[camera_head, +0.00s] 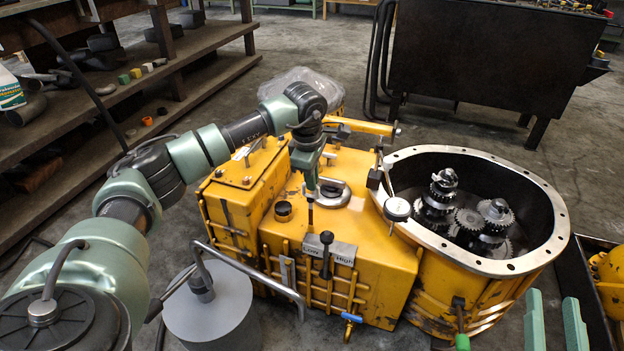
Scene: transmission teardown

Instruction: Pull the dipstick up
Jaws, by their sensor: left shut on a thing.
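The yellow transmission housing (372,262) stands on the floor in the middle of the view. My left gripper (311,188) points down over the top of the housing and is shut on the dipstick (310,214), a thin upright piece showing just below the fingers. The fingers hide its upper part, and I cannot tell how far it sits in the housing. My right gripper (554,324) shows only as two green fingers at the lower right edge. They are spread apart with nothing between them.
A Low/High shift lever (326,252) and a metal lifting ring (330,194) are close to my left gripper. A round gauge (398,209) sits by the open gear case (552,222). A grey cylinder (212,308) stands in front. Shelves (205,70) line the left.

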